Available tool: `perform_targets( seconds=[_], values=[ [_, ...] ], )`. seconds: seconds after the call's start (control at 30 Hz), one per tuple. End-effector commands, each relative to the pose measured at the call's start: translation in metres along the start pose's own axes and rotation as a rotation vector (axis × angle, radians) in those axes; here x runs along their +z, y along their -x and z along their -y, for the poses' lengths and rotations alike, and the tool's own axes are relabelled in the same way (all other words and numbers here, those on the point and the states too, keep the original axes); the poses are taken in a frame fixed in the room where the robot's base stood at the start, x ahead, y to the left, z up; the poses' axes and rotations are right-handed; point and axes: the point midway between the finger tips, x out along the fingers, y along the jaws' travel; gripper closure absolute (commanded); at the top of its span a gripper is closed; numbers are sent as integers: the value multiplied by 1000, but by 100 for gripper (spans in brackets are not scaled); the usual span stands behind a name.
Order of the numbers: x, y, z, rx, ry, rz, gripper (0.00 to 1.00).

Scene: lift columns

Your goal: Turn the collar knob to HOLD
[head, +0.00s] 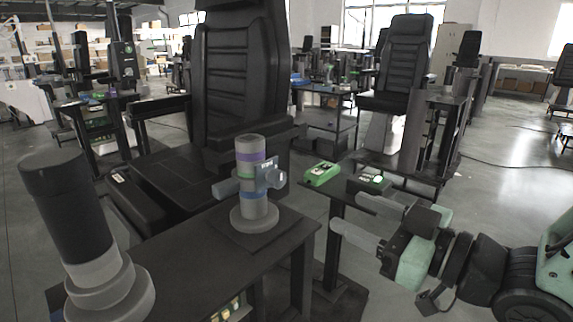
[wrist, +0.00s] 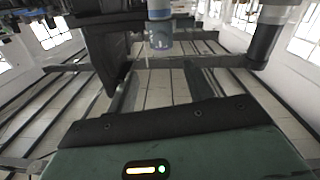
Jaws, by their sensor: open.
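A grey lift column (head: 251,155) stands on a round base on the dark table, with purple, green and blue bands. Around its middle is a collar with a plate bearing small, unreadable lettering. A rounded grey-blue knob (head: 274,179) sticks out at the right and a stub (head: 226,188) at the left. My gripper (head: 347,214) is open and empty, to the right of the column and apart from it, its fingers pointing left. The knob's setting cannot be read.
A larger black-topped column (head: 68,205) stands at the front left of the table (head: 190,250). A green box (head: 322,174) and a dark box (head: 369,182) sit on a small stand behind my gripper. A black chair (head: 240,75) is behind the column.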

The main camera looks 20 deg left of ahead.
Motion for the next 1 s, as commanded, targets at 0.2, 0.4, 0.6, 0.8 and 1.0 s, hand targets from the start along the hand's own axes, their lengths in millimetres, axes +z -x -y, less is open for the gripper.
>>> perform_targets(
  seconds=[0.2, 0.4, 0.6, 0.8, 1.0],
  values=[
    [0, -29, 2, -2, 4, 0, 48],
    [0, -71, 2, -1, 3, 1, 48],
    [0, -111, 1, 0, 3, 2, 48],
    [1, -139, 1, 2, 2, 2, 48],
    [2, -149, 1, 2, 2, 3, 48]
  ],
)
